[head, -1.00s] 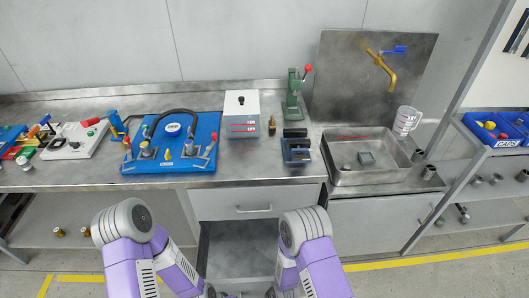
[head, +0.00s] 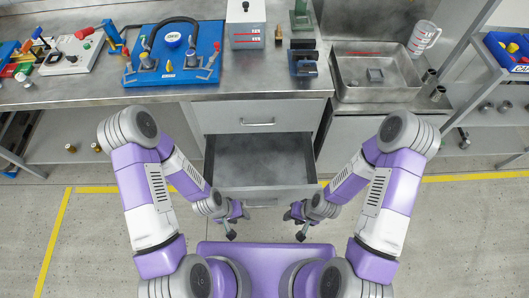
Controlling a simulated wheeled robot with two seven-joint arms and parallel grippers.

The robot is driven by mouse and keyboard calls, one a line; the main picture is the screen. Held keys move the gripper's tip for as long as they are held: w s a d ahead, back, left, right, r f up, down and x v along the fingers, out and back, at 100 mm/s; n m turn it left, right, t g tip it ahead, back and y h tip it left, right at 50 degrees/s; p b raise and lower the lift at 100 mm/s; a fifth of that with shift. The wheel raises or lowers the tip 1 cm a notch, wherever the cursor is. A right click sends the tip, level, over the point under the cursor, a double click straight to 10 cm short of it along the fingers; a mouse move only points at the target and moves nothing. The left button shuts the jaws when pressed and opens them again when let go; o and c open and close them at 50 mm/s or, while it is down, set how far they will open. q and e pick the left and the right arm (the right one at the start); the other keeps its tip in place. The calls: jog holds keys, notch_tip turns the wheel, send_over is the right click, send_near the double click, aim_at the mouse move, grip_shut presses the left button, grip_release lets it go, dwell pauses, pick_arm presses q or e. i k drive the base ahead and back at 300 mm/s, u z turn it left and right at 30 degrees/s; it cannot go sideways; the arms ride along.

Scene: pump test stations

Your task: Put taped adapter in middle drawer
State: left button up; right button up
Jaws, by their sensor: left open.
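The middle drawer (head: 263,158) is pulled out below a shut upper drawer (head: 232,119) and looks empty inside. A small brass fitting (head: 278,36) stands on the bench right of the white box; it is too small to tell whether it is taped, so I cannot say that it is the adapter. My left gripper (head: 238,224) is open and empty at the left part of the drawer's front edge. My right gripper (head: 294,225) looks open and empty at the right part of that edge. Neither visibly holds anything.
On the bench are a blue pump board (head: 203,70), the white box (head: 246,38), a dark blue block fixture (head: 303,65) and a sink tray (head: 365,94) with a measuring jug (head: 422,38) behind it. Small brass parts (head: 71,148) lie on the lower left shelf.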

aim_at(22, 78)
jog(key=u, duration=0.6)
jog(key=k, duration=1.6)
jog(key=u, duration=1.45)
jog(key=i, duration=2.4)
jog(key=z, duration=0.45)
